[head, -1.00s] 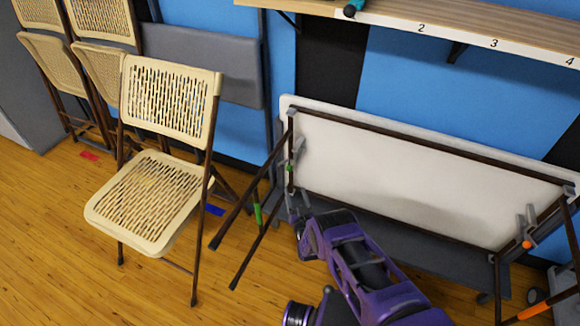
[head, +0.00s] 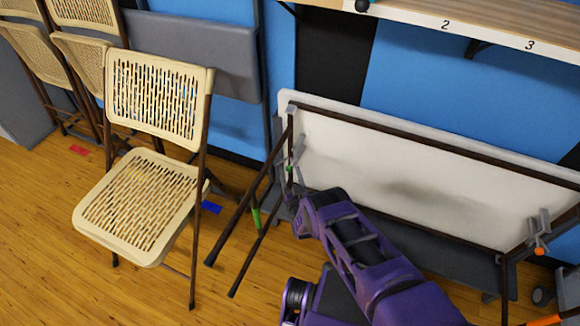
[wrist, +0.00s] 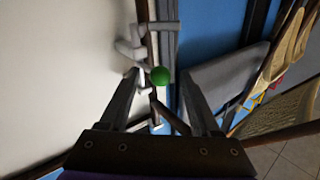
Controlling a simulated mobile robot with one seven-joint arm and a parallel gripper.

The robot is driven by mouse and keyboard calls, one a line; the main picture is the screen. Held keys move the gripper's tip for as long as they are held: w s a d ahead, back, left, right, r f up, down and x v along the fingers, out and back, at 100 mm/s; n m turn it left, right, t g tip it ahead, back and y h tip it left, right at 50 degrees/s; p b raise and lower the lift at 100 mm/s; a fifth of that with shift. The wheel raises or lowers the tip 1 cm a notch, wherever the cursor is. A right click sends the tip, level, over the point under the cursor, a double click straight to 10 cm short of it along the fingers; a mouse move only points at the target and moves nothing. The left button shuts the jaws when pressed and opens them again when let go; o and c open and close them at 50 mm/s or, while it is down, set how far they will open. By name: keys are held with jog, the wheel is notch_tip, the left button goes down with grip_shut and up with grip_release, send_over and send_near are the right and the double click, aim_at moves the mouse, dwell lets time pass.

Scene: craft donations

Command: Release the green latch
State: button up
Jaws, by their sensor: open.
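The green latch shows in the wrist view as a round green knob (wrist: 159,76) by the folding table's dark frame, ahead of and between my fingers. In the head view only a small green spot of the latch (head: 290,169) shows at the left end of the table. The white folding table (head: 400,180) stands on its side against the wall, with dark legs out at the left. My gripper (wrist: 165,95) is open, its two fingers spread toward the knob. No contact with the knob is visible. In the head view my gripper (head: 296,208) is beside the table's left end, partly hidden by my arm.
A tan folding chair (head: 140,200) stands open to the left. An orange latch (head: 540,250) is at the table's right end. A numbered shelf (head: 470,28) runs above. Green tape (head: 256,218) is on a table leg, and blue tape (head: 211,207) lies on the floor.

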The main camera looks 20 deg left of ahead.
jog(key=shift+w+a, duration=0.1)
jog(key=shift+w, duration=0.15)
grip_shut()
jog(key=shift+r, duration=0.1)
dwell(1.2)
